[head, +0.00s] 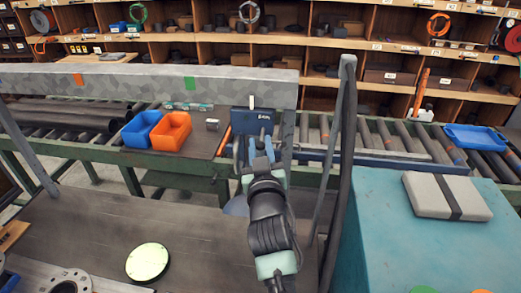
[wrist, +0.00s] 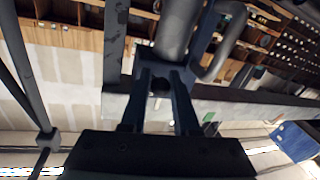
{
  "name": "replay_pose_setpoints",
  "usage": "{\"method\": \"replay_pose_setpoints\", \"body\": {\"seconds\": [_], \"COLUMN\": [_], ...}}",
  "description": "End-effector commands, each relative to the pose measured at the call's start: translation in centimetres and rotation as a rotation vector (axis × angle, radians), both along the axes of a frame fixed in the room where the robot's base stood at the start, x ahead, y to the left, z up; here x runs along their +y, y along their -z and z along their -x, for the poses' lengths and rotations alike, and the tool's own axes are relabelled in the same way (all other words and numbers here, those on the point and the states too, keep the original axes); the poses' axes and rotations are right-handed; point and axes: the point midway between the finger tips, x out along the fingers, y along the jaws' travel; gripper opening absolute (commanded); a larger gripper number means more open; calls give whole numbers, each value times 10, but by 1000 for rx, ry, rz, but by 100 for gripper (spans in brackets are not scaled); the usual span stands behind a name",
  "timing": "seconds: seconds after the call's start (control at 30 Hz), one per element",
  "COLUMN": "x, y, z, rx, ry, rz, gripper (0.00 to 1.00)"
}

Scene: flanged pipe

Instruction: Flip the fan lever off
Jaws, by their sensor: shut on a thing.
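The blue switch box (head: 252,121) with small white lettering is mounted on the grey post in the middle of the head view. A small white upright piece (head: 252,101) shows at its top edge. My gripper (head: 254,143) is up against the lower front of this box. In the wrist view my gripper (wrist: 163,82) is shut on a grey rounded bar (wrist: 178,30), which seems to be the fan lever. The fingers hide much of the held part, and I cannot read the lever's position.
A blue bin (head: 141,130) and an orange bin (head: 171,131) stand left of the box. A slanted grey pole (head: 343,150) stands close on the right. A teal-topped surface (head: 385,230) lies further right.

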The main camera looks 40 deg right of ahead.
Motion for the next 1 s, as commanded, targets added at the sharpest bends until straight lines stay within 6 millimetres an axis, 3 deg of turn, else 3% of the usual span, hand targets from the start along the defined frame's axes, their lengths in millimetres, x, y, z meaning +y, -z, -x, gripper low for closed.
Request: {"method": "replay_pose_setpoints", "body": {"seconds": [0.03,0.23,0.73,0.77,0.9,1.0], "x": [1,0,-1,-1,-1,-1], "y": [8,11,6,6,6,6], "z": [-1,-2,-2,-2,-2,-2], "rx": [-9,-51,-77,-77,-77,-78], "ry": [-2,-3,-1,-1,-1,-1], "rz": [12,61,94,94,94,93], "gripper": [0,0,0,34,58,58]}}
